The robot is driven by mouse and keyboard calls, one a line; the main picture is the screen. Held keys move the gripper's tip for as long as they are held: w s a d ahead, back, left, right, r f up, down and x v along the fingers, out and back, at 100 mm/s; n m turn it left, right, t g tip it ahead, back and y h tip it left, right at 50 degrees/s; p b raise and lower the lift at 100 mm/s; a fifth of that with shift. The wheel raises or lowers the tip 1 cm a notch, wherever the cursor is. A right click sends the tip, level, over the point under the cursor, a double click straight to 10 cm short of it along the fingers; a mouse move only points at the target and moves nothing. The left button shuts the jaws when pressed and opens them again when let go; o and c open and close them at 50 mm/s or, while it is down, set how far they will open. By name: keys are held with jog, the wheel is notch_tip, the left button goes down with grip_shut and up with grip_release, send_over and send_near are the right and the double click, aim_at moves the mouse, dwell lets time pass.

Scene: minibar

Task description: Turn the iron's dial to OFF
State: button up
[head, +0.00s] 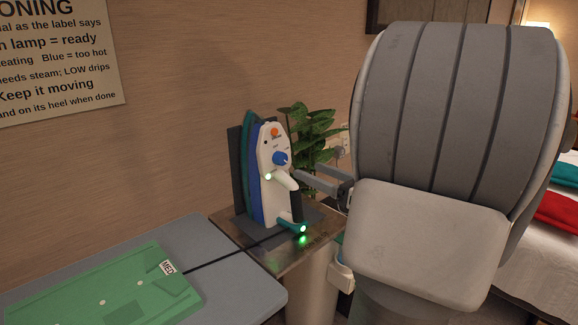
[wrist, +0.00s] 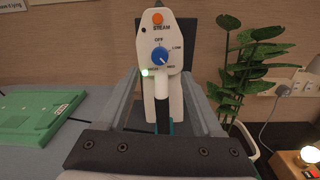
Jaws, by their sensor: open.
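The iron (head: 272,155) stands upright on its heel, white-faced with a blue and teal body. Its blue dial (head: 281,158) is in the upper part of the face, and it also shows in the wrist view (wrist: 160,56). The dial's white mark points to the lower right there; the small labels around it are mostly too small to read. My gripper (head: 312,177) is open and empty, in front of the iron. In the wrist view its fingers (wrist: 160,82) frame the iron's lower face from either side, below the dial.
An orange steam button (wrist: 157,19) sits above the dial. The iron's metal stand (head: 290,257) adjoins the ironing board (head: 230,272), where a green folded garment (head: 110,290) lies. A plant (head: 312,130) stands behind, at the right. A cord runs over the board.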

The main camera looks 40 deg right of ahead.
aim_at(284, 160)
jog(key=w, duration=0.5)
jog(key=w+a+b, duration=0.1)
jog(key=w, duration=0.1)
jog(key=shift+w, duration=0.4)
grip_shut()
